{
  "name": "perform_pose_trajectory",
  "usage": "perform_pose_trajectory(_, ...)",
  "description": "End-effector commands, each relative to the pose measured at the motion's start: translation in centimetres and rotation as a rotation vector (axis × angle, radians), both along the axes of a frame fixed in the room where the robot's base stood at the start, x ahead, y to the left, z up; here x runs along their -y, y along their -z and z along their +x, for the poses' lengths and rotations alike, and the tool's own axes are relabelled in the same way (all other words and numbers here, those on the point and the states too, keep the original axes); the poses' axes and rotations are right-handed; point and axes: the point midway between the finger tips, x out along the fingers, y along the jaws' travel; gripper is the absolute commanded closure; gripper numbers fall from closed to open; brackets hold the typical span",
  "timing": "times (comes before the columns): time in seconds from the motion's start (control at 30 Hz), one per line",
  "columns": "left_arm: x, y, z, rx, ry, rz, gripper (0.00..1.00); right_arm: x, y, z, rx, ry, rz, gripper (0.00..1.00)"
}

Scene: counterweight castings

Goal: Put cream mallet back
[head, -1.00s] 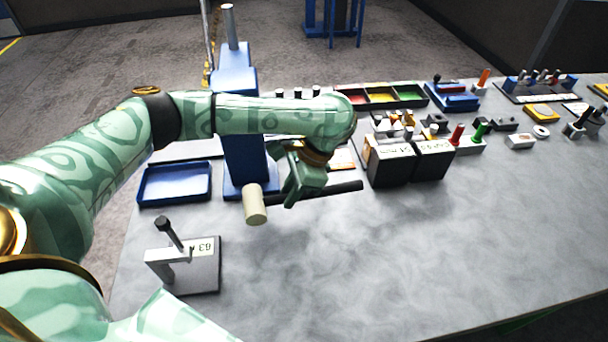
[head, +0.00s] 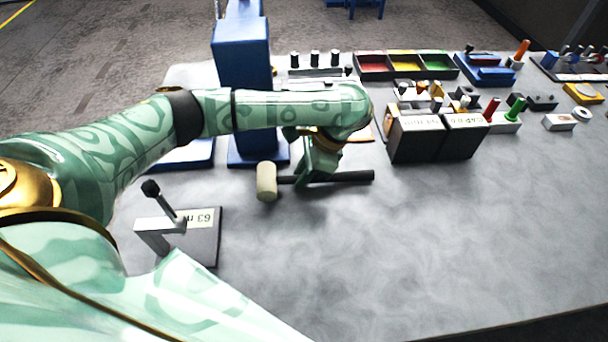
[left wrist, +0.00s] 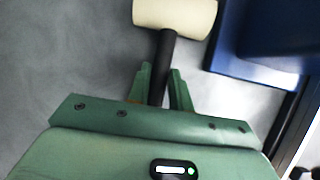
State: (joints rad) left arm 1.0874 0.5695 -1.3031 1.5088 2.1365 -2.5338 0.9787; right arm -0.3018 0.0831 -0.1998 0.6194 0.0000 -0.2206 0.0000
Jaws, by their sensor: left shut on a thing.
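The cream mallet has a cream cylindrical head (head: 267,181) and a dark handle (head: 357,176). In the head view it lies roughly level over the front-middle of the bench, head to the left. My left gripper (head: 314,180) is shut on the handle a little way from the head. The left wrist view shows the two green fingers (left wrist: 161,88) on either side of the handle, with the cream head (left wrist: 175,13) beyond them. I cannot tell whether the mallet touches the bench. My right gripper is not in view.
A blue press-like column (head: 242,60) stands behind the mallet. A grey stand labelled 63 (head: 205,245) is at front left. Two black boxes (head: 417,142) are to the right, and a three-colour tray (head: 405,77) is behind. The front-middle of the grey bench (head: 400,250) is clear.

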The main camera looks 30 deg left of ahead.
Motion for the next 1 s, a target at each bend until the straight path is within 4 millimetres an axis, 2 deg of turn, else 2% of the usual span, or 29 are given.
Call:
perform_pose_trajectory(0.27, 0.0, -0.1, 0.0, 0.002, 0.001, 0.0, 1.0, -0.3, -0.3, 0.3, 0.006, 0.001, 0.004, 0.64)
perform_pose_trajectory(0.3, 0.0, 0.0, 0.0, 0.001, 0.0, 0.001, 0.74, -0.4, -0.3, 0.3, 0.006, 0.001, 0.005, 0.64)
perform_pose_trajectory(0.37, 0.0, 0.0, 0.0, 0.001, 0.0, 0.001, 0.58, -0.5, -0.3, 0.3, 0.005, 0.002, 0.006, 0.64)
perform_pose_trajectory(0.7, 0.0, -0.3, 0.1, 0.002, 0.0, 0.001, 0.58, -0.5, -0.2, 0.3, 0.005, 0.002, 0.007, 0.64)
perform_pose_trajectory(0.83, 0.7, -2.6, 0.7, 0.007, 0.001, 0.001, 0.58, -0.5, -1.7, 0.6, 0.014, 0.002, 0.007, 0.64)
perform_pose_trajectory(1.0, 2.0, -6.5, 1.8, 0.008, 0.0, 0.002, 0.58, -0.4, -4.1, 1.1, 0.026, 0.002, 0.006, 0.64)
